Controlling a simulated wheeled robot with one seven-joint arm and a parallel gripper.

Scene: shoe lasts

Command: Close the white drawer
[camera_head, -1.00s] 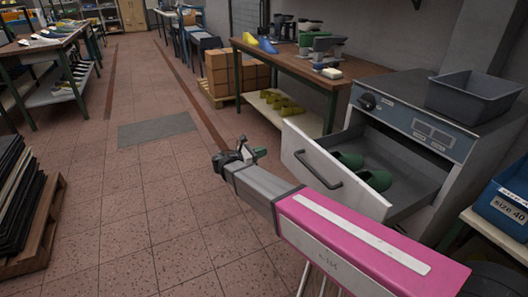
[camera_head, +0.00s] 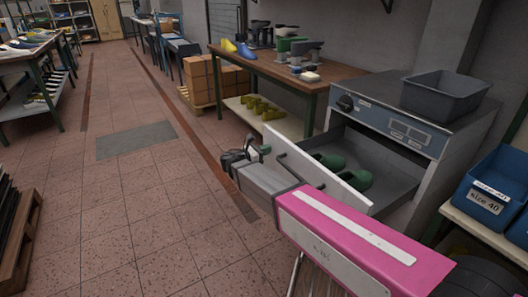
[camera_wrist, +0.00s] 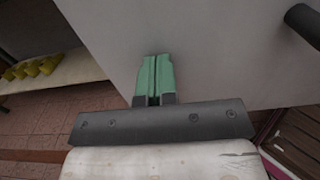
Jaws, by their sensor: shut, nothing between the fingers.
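The white drawer (camera_head: 352,196) is pulled out of a grey cabinet with a blue front panel. Green shoe lasts (camera_head: 354,180) lie inside it. Its dark bar handle (camera_head: 283,158) is on the front face, partly hidden by my arm. My gripper (camera_head: 265,149), with green fingers, is by the left end of the drawer front. In the wrist view, the shut, empty fingers (camera_wrist: 154,75) point at the white drawer face (camera_wrist: 215,45), close to it; I cannot tell whether they touch. The handle (camera_wrist: 304,24) is at the upper right there.
A grey bin (camera_head: 445,94) stands on the cabinet. A wooden workbench (camera_head: 290,66) with lasts and a lower shelf is behind, left of the cabinet. Blue bins (camera_head: 488,194) are at the right.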

